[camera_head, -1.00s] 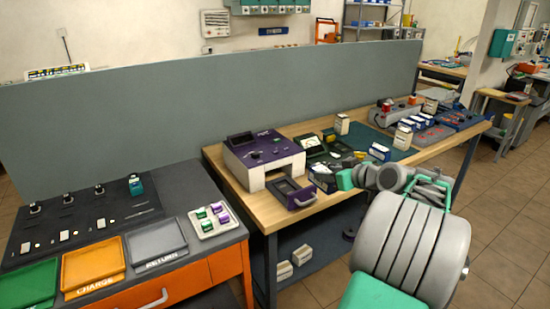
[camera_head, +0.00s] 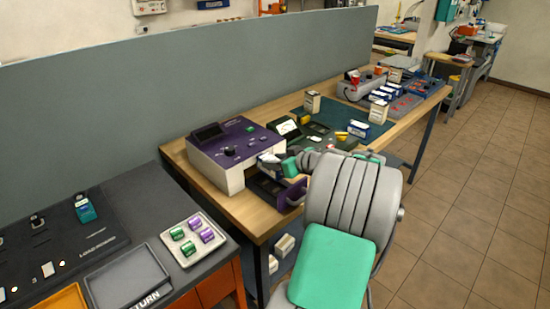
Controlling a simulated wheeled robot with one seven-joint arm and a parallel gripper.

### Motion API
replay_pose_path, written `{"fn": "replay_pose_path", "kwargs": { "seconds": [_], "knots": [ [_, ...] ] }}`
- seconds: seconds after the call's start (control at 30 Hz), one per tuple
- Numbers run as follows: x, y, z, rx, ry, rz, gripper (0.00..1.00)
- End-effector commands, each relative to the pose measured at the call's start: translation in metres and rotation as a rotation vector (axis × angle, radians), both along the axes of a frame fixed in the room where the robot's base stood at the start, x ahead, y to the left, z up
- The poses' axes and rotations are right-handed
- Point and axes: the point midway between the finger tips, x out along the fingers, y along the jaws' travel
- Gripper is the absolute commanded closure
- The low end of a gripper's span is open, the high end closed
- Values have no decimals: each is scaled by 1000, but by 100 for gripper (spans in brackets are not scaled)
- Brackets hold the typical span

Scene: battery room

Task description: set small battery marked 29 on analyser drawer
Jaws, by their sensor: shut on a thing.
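The analyser (camera_head: 228,145) is a purple and white box near the left end of the wooden bench. Its dark drawer (camera_head: 292,194) with a purple handle is pulled out at the front. My gripper (camera_head: 272,160) is just above the drawer, close to the analyser's front right. It is shut on a small pale and dark thing, taken to be the small battery; the number 29 cannot be read at this size. My arm covers part of the bench behind the drawer. I cannot tell whether the held thing touches the drawer.
A white tray (camera_head: 178,252) with several green and purple cells lies on the dark bench at left, beside the grey return tray (camera_head: 128,278). A green instrument (camera_head: 292,128) and several white and blue boxes (camera_head: 358,129) stand farther along the wooden bench. A grey partition (camera_head: 200,82) stands behind.

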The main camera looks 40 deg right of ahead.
Motion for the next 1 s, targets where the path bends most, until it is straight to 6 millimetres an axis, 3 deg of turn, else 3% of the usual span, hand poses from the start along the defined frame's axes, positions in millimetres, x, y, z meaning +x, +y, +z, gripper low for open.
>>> {"fn": "replay_pose_path", "kwargs": {
  "seconds": [0.2, 0.37, 1.0],
  "knots": [
    [2, 3, -28, -1, -1, 6, 100],
    [2, 1, -41, -3, -2, 4, 100],
    [0, 0, -42, -3, -2, 1, 100]
  ]
}}
